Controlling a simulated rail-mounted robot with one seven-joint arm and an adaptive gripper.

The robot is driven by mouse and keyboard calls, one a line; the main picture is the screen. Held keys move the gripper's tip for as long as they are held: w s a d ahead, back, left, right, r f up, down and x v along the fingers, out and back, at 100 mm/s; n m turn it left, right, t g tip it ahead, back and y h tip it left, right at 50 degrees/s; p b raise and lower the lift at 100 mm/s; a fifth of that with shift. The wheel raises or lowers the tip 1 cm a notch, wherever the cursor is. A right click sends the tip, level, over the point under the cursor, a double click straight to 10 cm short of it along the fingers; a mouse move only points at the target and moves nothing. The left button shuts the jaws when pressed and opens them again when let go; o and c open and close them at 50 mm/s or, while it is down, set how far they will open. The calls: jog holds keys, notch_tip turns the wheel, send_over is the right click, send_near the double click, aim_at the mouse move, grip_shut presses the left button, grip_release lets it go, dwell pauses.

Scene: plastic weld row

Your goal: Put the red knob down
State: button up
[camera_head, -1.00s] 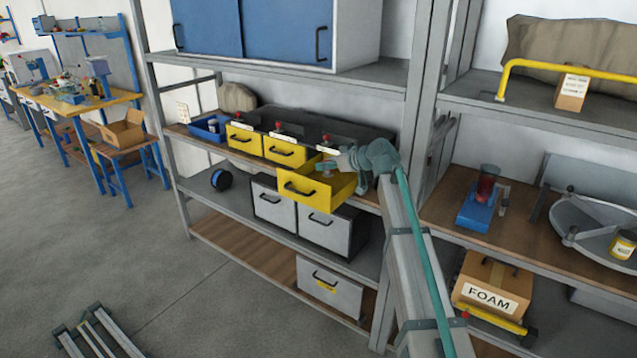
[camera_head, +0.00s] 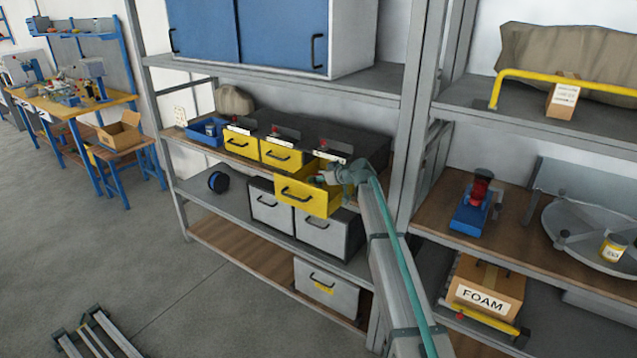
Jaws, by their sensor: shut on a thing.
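My gripper (camera_head: 322,179) is at the pulled-out yellow drawer (camera_head: 309,198) on the middle shelf, low over its opening. It is shut on the red knob, which is small and mostly hidden by the fingers and the drawer front. The drawer's inside is hardly visible from here. Other small red knobs show on top of the drawer units behind, one above the middle closed yellow drawer (camera_head: 281,154).
Closed yellow drawers and a blue bin (camera_head: 205,132) stand to the left. Grey drawers (camera_head: 325,232) sit below. A shelf post (camera_head: 411,130) rises close to the right of my arm. A blue device with a red top (camera_head: 475,205) stands on the right shelf.

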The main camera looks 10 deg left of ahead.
jog(key=shift+s+f, duration=0.1)
jog(key=shift+f, duration=1.1)
jog(key=shift+f, duration=0.2)
jog(key=o, duration=1.2)
jog(key=shift+r, duration=0.2)
jog(key=b+v, duration=0.2)
jog(key=v, duration=1)
jog(key=shift+f, duration=0.1)
jog(key=shift+d, duration=0.15)
